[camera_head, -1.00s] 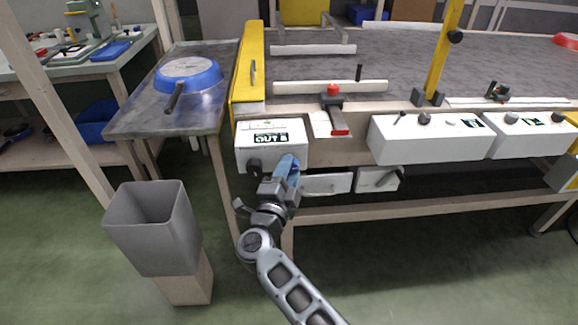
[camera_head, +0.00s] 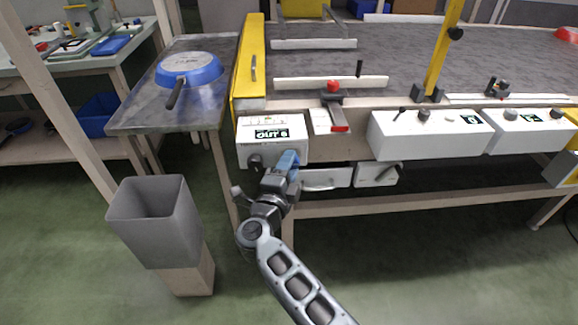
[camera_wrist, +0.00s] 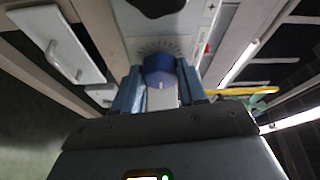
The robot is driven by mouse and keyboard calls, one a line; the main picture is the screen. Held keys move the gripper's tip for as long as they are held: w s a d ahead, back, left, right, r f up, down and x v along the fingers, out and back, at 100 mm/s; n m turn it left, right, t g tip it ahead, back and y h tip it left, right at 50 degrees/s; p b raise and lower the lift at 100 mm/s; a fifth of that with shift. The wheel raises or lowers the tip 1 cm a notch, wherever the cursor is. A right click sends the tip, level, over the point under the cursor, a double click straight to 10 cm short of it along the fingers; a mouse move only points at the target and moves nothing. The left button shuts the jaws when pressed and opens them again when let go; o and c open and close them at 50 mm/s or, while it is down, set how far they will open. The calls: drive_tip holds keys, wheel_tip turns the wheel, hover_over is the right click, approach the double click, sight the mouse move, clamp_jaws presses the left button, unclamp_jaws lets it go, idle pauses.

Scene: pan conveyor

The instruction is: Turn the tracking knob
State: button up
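The white control box (camera_head: 257,150) with the green "OUT 6" display is mounted at the conveyor's front left corner. My gripper (camera_head: 289,160) is up against the right part of this box's front, hiding what is behind it. In the wrist view, a dark blue knob (camera_wrist: 159,70) sits below a graduated dial on a pale panel. It is between the two blue fingertips of my gripper (camera_wrist: 161,80). The fingers lie close along both sides of the knob; whether they press on it cannot be told. A dark round knob (camera_head: 254,161) shows on the box, left of my gripper.
A grey bin (camera_head: 152,235) stands front left. A side table (camera_head: 135,116) with a blue pan (camera_head: 189,70) is left of the yellow rail (camera_head: 248,65). Two white control boxes (camera_head: 420,140) are further right. White handled panels (camera_head: 324,180) hang just right of my gripper.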

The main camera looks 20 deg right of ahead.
drive_tip(key=o, duration=0.4)
drive_tip(key=v, duration=0.7)
drive_tip(key=shift+s+a+f+p, duration=0.1)
drive_tip(key=shift+s+a+p, duration=0.15)
drive_tip(key=shift+p, duration=0.1)
